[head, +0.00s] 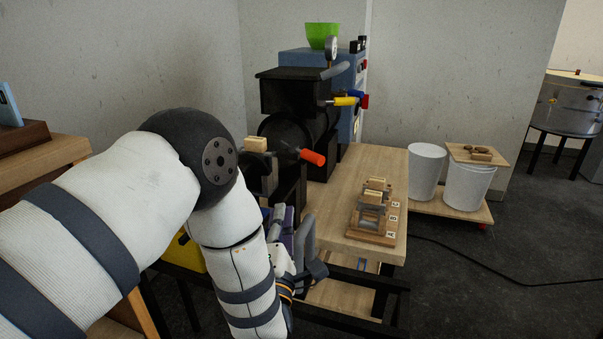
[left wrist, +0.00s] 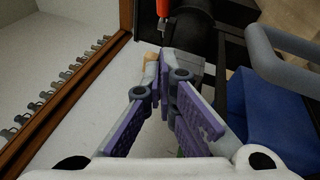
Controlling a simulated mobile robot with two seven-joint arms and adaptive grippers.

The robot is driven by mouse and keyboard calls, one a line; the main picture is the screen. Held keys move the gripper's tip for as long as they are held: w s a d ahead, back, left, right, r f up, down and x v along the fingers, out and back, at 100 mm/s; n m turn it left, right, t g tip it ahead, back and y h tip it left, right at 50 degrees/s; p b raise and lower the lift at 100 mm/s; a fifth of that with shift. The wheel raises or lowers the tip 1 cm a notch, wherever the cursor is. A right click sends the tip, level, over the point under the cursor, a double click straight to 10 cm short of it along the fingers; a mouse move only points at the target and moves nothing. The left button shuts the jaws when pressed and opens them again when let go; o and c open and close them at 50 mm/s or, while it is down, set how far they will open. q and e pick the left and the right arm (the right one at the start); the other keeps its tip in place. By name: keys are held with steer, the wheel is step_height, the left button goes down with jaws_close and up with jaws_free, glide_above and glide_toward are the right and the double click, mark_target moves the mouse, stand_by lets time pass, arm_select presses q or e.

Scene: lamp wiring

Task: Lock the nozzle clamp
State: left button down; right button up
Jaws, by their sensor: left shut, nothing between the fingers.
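The nozzle end of the dark machine (head: 291,128) faces my arm. A lever with an orange-red handle (head: 313,157) sticks out from it, and I take this for the clamp lever. Its handle also shows at the top of the left wrist view (left wrist: 163,8). My left gripper (head: 281,216) is below the orange-red handle in the head view, pads purple. In the left wrist view its fingers (left wrist: 160,72) are together and empty, apart from the handle. My arm partly hides the nozzle area. My right gripper is in neither view.
A second lever with a yellow handle (head: 345,101) is higher on the machine. A wooden table (head: 370,165) carries a rack of small blocks (head: 372,228). White buckets (head: 427,165) stand behind. A grey curved bar (left wrist: 270,52) and blue block (left wrist: 245,110) lie right of my fingers.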

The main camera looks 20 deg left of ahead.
arm_select(q)
glide_toward(300, 154)
steer(key=a, duration=0.3)
steer(key=shift+w+d+r+b, duration=0.15)
steer(key=shift+w+d, duration=0.1)
steer(key=shift+w, duration=0.45)
steer(key=shift+w+d+r+b, duration=0.15)
steer(key=shift+w+d, duration=0.15)
steer(key=shift+w, duration=0.45)
steer(key=shift+w+d+r+b, duration=0.15)
steer(key=shift+w+d, duration=0.1)
steer(key=shift+w, duration=0.45)
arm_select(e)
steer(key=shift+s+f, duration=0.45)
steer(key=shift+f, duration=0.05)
arm_select(q)
steer(key=shift+f, duration=0.1)
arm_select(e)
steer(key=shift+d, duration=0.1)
